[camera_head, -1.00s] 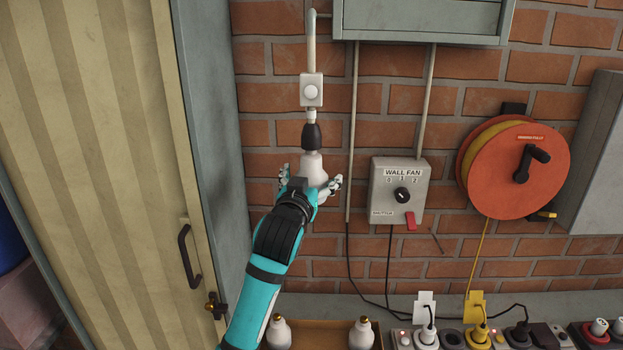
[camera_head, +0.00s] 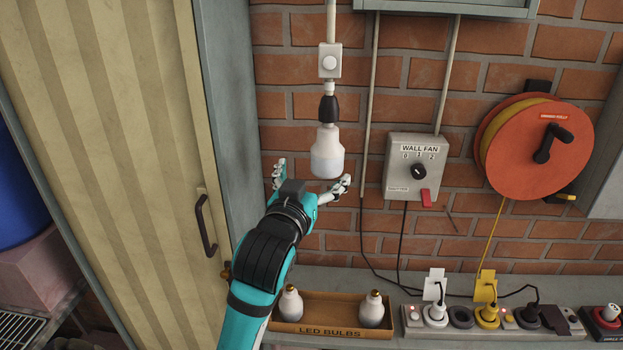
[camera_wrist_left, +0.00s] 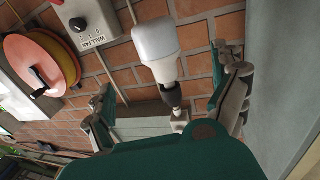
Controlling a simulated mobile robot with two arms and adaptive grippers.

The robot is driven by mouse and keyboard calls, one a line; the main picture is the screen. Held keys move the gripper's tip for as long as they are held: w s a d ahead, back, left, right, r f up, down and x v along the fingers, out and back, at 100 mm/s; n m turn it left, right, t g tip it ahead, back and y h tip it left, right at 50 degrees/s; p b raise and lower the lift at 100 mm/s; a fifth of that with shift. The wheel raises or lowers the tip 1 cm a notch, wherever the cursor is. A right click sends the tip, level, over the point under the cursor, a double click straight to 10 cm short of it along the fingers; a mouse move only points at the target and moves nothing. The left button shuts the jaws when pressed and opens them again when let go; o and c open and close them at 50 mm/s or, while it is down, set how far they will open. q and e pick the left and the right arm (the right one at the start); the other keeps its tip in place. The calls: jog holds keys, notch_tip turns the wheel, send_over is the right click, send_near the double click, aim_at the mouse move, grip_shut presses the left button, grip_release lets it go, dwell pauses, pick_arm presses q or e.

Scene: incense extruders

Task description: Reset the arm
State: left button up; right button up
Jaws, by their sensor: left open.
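My left gripper (camera_head: 311,186) is open and empty just below a white bulb (camera_head: 326,154). The bulb sits in a black socket (camera_head: 329,107) that hangs from a conduit with a white switch box (camera_head: 330,62). In the left wrist view, the bulb (camera_wrist_left: 156,42) shows between the spread fingers of the left gripper (camera_wrist_left: 168,98), apart from both. My right gripper is not in view.
A tray of LED bulbs (camera_head: 330,331) stands on the ledge below. A grey wall fan switch (camera_head: 416,166) and an orange cable reel (camera_head: 541,147) are on the brick wall to the right. A striped cabinet door (camera_head: 110,120) is at left. Power strips (camera_head: 462,318) lie at lower right.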

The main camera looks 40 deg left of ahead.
pick_arm(q)
jog(key=s+d+f+m+g+h, duration=0.2)
jog(key=s+d+f+g, duration=0.1)
jog(key=f, duration=0.6)
jog(key=s+d+f+m+g+h, duration=0.1)
jog(key=s+d+f+g+h, duration=0.15)
jog(key=f, duration=0.65)
jog(key=s+d+f+m+g+h, duration=0.15)
jog(key=s+d+f+g, duration=0.25)
jog(key=s+f, duration=0.55)
jog(key=s+d+f+m+g, duration=0.2)
jog(key=s+d+f+g, duration=0.2)
jog(key=s+f, duration=0.55)
notch_tip(320, 180, down, 27)
jog(key=g+b, duration=0.1)
jog(key=b, duration=0.4)
jog(key=s+a+f+b, duration=0.1)
jog(key=s+f+b, duration=0.1)
jog(key=s+f, duration=0.7)
jog(key=s+a+f+g+b, duration=0.1)
jog(key=s+a+f, duration=0.1)
jog(key=s+f, duration=0.6)
notch_tip(320, 180, down, 6)
jog(key=shift+s+r+b, duration=0.1)
jog(key=shift+s+b, duration=0.3)
